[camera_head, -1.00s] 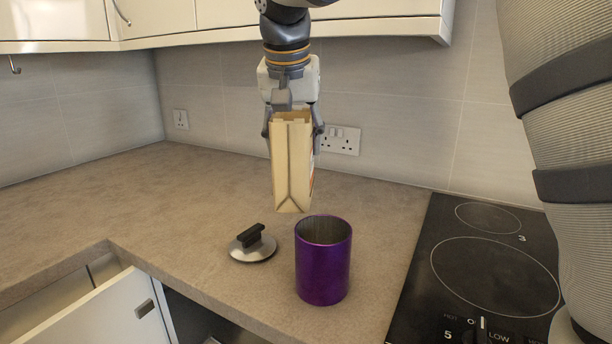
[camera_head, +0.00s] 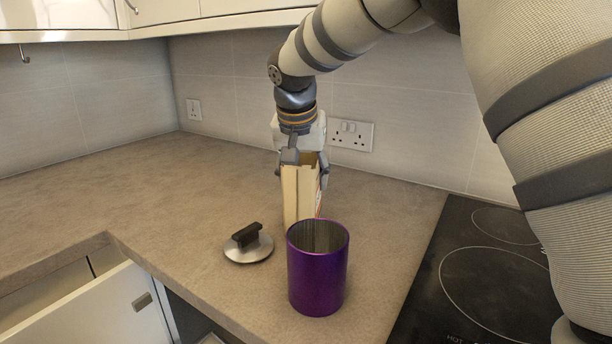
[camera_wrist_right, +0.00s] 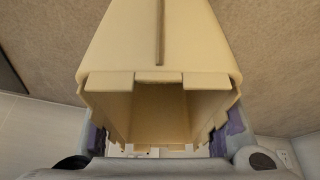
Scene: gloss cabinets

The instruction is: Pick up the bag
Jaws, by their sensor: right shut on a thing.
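The bag (camera_head: 299,190) is a tan, open-topped paper bag, upright behind the purple canister. My right gripper (camera_head: 306,170) is shut on its upper part from above, with a finger on either side. The canister hides part of the bag's bottom, and I cannot tell whether the bag touches the counter. In the right wrist view the bag (camera_wrist_right: 162,45) fills the middle, its open, notched mouth facing the camera between the fingers (camera_wrist_right: 165,140). My left gripper is not in view.
An open purple canister (camera_head: 317,275) stands just in front of the bag. Its metal lid (camera_head: 249,250) with a black handle lies to the left. A black hob (camera_head: 480,270) is on the right, and wall cabinets (camera_head: 230,10) hang above. The counter at left (camera_head: 130,190) is clear.

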